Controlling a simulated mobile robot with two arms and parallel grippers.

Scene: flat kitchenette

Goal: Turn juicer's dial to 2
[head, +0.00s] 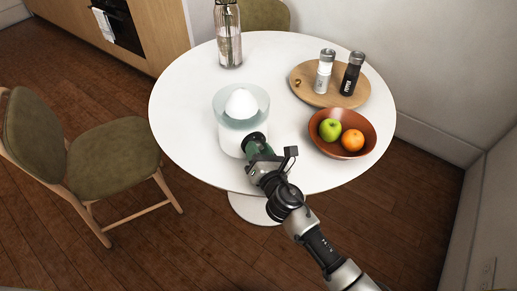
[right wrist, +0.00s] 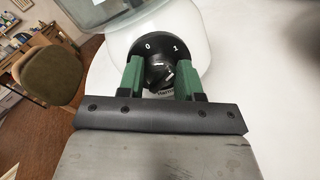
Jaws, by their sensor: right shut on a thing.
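The juicer (head: 229,134) stands on the round white table, with a white cone on top and a clear bowl around it. In the right wrist view its white body (right wrist: 205,40) carries a black dial (right wrist: 152,48) with a 0 at upper left and a mark at upper right that looks like a 1. My right gripper (head: 256,147) is at the juicer's front. Its green fingers (right wrist: 160,72) are shut on the dial's knob, one on each side. No 2 is readable, and I cannot tell the pointer's setting. My left gripper is not in view.
A brown bowl (head: 317,133) with a green apple (head: 330,127) and an orange (head: 352,140) sits right of my arm. A wooden board (head: 317,96) holds two shakers. A glass bottle (head: 229,45) stands behind the juicer. The table's left side is clear.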

